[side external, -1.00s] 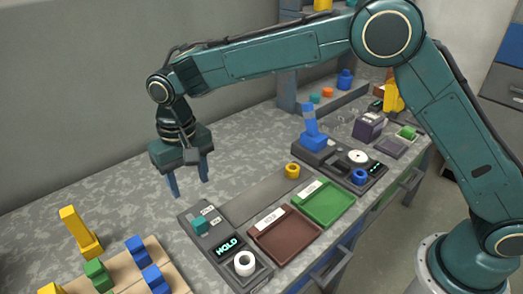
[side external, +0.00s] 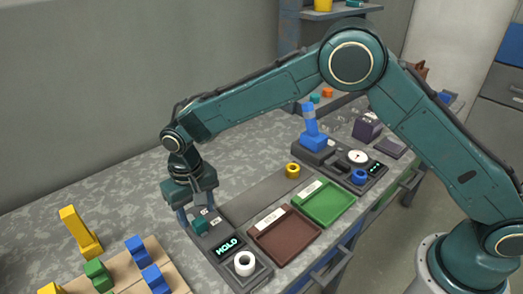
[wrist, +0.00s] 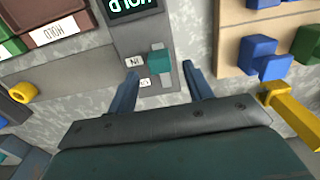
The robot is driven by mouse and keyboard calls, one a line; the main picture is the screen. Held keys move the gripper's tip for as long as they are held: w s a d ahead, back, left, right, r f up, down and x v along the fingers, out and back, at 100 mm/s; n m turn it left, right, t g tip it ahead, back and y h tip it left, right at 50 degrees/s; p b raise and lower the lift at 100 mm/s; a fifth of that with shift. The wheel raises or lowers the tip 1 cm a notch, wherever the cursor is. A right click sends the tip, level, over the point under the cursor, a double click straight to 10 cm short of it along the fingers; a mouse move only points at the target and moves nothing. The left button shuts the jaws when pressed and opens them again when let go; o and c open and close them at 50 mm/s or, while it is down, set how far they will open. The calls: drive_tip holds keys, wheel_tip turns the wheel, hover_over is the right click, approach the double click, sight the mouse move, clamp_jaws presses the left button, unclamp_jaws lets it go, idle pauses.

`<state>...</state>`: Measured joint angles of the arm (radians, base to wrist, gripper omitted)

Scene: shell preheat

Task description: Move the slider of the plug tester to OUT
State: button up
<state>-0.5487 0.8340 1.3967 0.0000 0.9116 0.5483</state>
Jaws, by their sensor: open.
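The plug tester (side external: 255,277) is a dark box with a lit HOLD display (side external: 228,246), a white ring (side external: 244,263) at its near end and a teal slider (side external: 200,226) toward its far end. In the wrist view the slider knob (wrist: 158,62) is level with the IN label (wrist: 134,62). A second label (wrist: 145,82) lies nearer my gripper and is hard to read. My gripper (wrist: 160,70) is open, pointing down, with one finger on each side of the slider and gaps beside it. In the side view my gripper (side external: 196,213) partly hides the tester's far end.
A brown tray (side external: 285,238) and a green tray (side external: 325,203) lie right of the tester. A wooden board (side external: 122,272) with coloured blocks stands to its left. A yellow ring (side external: 292,170) and another dark device (side external: 340,164) are farther back.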

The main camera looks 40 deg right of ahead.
sight(199, 221)
drive_tip(key=shift+f, duration=2.05)
drive_tip(key=shift+c, duration=0.4)
clamp_jaws()
